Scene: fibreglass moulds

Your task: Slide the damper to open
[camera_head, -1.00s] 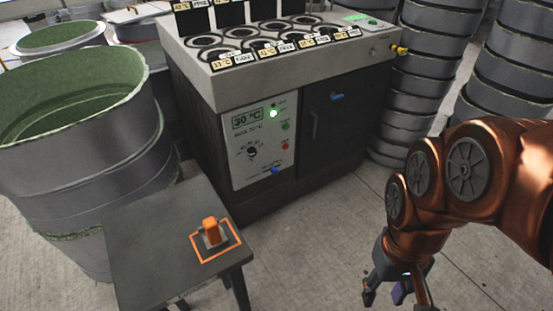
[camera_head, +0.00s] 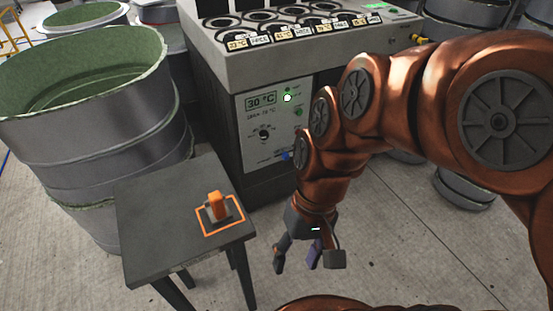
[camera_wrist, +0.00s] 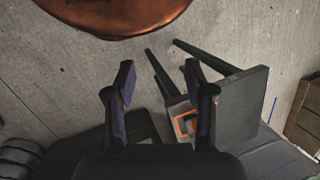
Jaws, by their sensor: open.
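The dark cabinet with a grey top (camera_head: 262,58) stands behind the stool. Its light front panel (camera_head: 270,130) has a 30 °C display, a lit green lamp and a dial. A blue knob (camera_head: 286,155) sits low on the panel; I cannot tell if it is the damper. My gripper (camera_head: 297,260) is open and empty, pointing down over the floor, right of the stool and in front of the cabinet. Its spread fingers also show in the wrist view (camera_wrist: 160,88), touching nothing.
A dark stool (camera_head: 160,222) carries an orange-handled thing (camera_head: 217,207) inside an orange square outline; it also shows in the wrist view (camera_wrist: 240,105). Large grey moulds with green insides (camera_head: 95,130) stand at the left. More round moulds stand at the right. Floor right of the stool is clear.

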